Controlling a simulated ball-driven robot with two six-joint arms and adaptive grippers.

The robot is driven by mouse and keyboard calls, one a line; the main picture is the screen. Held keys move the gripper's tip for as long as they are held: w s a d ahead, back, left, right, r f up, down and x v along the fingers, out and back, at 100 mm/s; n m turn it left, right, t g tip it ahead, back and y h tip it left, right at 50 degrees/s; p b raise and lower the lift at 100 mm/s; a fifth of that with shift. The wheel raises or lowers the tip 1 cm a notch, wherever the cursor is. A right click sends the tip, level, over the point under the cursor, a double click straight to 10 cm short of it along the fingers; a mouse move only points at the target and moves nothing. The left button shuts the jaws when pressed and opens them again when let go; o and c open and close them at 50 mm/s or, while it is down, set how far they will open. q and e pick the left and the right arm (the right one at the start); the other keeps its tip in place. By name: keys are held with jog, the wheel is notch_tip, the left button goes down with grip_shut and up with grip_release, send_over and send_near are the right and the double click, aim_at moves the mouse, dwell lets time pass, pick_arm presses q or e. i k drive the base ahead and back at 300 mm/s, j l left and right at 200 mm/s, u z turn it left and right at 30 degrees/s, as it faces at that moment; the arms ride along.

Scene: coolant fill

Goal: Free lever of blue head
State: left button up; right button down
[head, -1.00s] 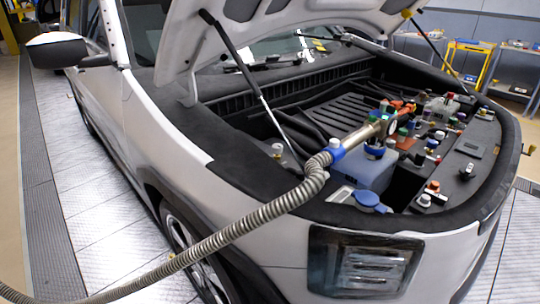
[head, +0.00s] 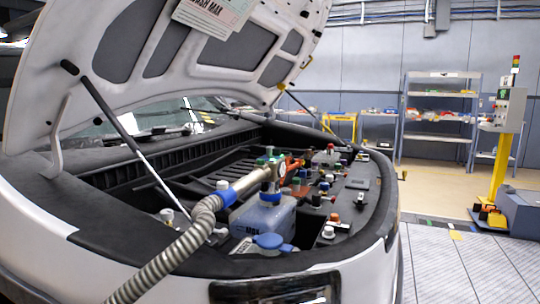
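Neither of my grippers is in view.
The raised hood (head: 185,50) hangs over the bay on struts (head: 125,137). A blue cap (head: 268,241) is at the front of the tank. Several small coloured fittings crowd the bay's right side. Grey shelves (head: 437,115) and a yellow post (head: 500,165) stand behind, beyond open floor.

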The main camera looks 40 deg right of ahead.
aim_at(271, 151)
jog(key=z, duration=1.05)
